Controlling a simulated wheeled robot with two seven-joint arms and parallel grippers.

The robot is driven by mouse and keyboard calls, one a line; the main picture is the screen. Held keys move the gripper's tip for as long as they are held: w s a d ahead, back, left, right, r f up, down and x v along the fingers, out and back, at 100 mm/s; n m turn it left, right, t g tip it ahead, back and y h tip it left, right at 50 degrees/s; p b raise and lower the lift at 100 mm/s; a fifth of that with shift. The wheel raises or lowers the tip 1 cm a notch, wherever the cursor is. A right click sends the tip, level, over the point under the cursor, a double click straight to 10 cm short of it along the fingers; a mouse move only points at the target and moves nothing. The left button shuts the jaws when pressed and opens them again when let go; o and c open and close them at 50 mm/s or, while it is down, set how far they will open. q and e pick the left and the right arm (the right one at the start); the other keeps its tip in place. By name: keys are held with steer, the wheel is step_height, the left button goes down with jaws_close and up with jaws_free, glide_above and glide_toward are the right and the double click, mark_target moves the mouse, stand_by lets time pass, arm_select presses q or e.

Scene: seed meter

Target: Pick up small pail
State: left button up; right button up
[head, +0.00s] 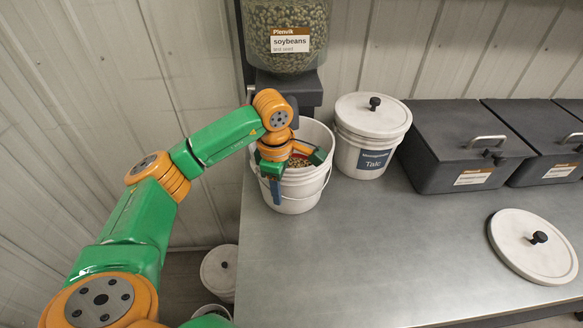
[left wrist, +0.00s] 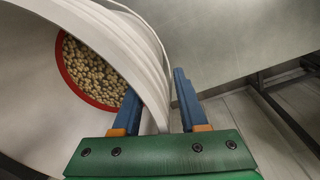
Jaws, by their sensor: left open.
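A white open pail (head: 300,203) with a wire handle stands on the metal bench under the soybean hopper. It also shows in the left wrist view (left wrist: 110,35), with beans (left wrist: 88,70) inside and a red ring around them. My left gripper (head: 288,172) is at the pail's near left rim, pointing down. In the left wrist view its two blue fingers (left wrist: 156,88) are apart, with the pail's rim and wall passing between them. One finger is on the inner side and one outside. Whether either touches the wall I cannot tell. My right gripper is not in view.
The soybean hopper (head: 289,35) stands close behind the pail. A lidded white Talc pail (head: 362,158) is just right of it, then dark lidded bins (head: 460,145). A loose white lid (head: 522,255) lies at the right. The bench (head: 370,250) is clear in front.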

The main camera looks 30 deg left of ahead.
arm_select(q)
steer(key=shift+f, duration=0.2)
jaws_close()
steer(key=shift+r, duration=0.1)
stand_by(1.1)
